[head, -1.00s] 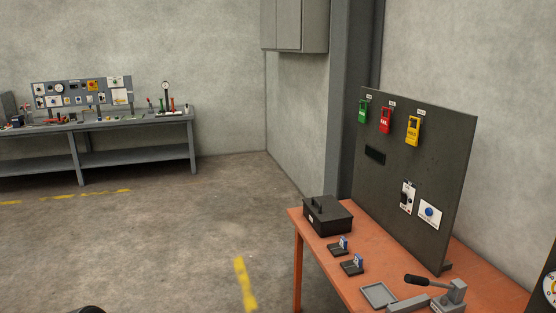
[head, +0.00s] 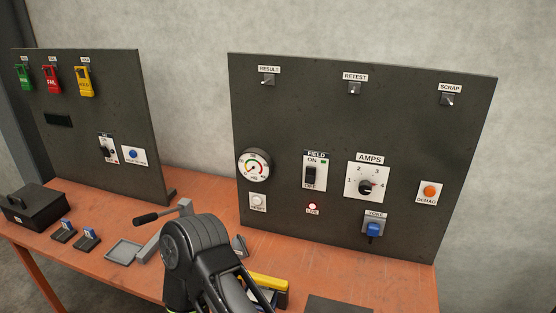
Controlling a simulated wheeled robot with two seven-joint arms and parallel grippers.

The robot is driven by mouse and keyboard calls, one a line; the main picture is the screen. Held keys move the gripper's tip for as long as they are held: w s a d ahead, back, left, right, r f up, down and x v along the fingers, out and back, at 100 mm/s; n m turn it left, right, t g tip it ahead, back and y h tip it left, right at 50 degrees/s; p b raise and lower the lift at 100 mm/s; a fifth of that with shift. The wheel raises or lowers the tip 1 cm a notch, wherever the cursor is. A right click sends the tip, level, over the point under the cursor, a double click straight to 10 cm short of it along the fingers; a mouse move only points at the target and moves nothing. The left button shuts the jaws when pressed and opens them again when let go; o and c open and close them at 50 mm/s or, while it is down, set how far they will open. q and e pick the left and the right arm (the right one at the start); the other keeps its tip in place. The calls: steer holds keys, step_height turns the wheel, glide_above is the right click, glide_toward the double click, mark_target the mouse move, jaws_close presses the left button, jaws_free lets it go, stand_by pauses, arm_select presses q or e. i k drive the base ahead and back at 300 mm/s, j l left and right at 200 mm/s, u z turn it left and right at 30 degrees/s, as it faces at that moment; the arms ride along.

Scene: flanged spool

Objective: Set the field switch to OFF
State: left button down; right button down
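The field switch (head: 311,176) is a black switch on a white plate in the middle of the right-hand dark panel (head: 400,110). Its plate reads FIELD above, ON at the top and what looks like OFF at the bottom. The handle is too small to tell which way it is set. A small green mark sits beside ON. Below it, a red lamp (head: 312,206) looks lit. One of my dark arm links rises in the lower middle, in front of the bench. I cannot make out either gripper's fingertips.
The panel also bears a dial gauge (head: 254,165), an AMPS knob (head: 366,187), an orange DEMAG button (head: 430,191) and a blue YOKE plug (head: 374,231). A yellow-and-dark object (head: 264,282) lies on the orange bench (head: 190,183), partly behind my arm. A lever device (head: 170,217) stands nearby.

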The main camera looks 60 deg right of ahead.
mark_target(310, 177)
steer(key=z, duration=2.25)
